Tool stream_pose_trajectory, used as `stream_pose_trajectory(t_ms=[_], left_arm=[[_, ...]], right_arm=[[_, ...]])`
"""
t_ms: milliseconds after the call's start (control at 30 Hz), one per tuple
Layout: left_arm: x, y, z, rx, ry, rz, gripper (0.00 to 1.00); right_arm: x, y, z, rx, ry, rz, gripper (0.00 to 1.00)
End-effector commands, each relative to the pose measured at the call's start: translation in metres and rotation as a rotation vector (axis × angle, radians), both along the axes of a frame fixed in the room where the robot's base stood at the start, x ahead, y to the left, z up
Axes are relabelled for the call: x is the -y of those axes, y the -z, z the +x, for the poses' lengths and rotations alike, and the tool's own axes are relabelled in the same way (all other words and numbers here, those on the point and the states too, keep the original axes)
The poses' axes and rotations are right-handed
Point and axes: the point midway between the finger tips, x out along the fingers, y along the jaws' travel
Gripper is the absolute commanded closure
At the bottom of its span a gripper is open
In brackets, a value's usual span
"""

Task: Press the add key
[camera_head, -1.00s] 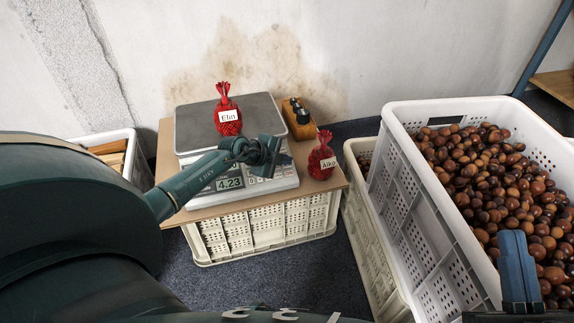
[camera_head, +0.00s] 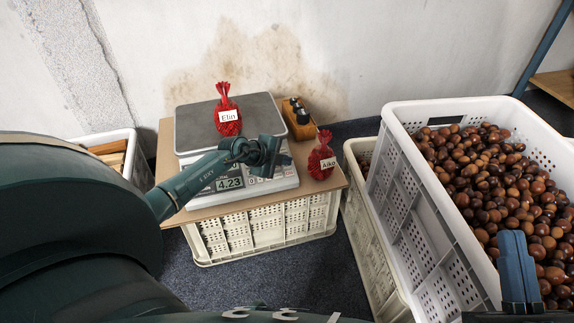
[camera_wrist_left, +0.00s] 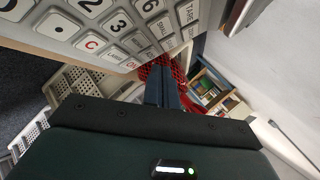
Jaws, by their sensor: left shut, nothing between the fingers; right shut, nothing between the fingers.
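The scale (camera_head: 212,127) stands on a board over a crate, its display (camera_head: 229,183) reading 4.23. In the left wrist view its keypad (camera_wrist_left: 100,28) fills the upper left, with number keys, a red C key (camera_wrist_left: 90,43) and small labelled keys. My left gripper (camera_head: 262,170) is shut and empty at the scale's front right, hiding part of the keypad. Its blue fingers (camera_wrist_left: 158,76) show just below the panel edge; I cannot tell contact. My right gripper (camera_head: 516,262) is shut and empty by the chestnut crate.
A red net bag labelled Elin (camera_head: 227,116) lies on the scale pan. A second, labelled Aiko (camera_head: 320,158), stands right of the scale near a wooden block (camera_head: 297,122). A white crate of chestnuts (camera_head: 412,172) fills the right side.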

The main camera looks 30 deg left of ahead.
Motion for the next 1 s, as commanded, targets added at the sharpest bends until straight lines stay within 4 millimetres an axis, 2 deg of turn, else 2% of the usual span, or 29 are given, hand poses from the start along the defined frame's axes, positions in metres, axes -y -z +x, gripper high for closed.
stream_pose_trajectory(t_ms=[1000], left_arm=[[-0.0022, 0.0115, 0.0026, 0.001, 0.0, -0.001, 1.0]], right_arm=[[0.0, 0.0022, -0.0001, -0.001, 0.0, 0.0, 1.0]])
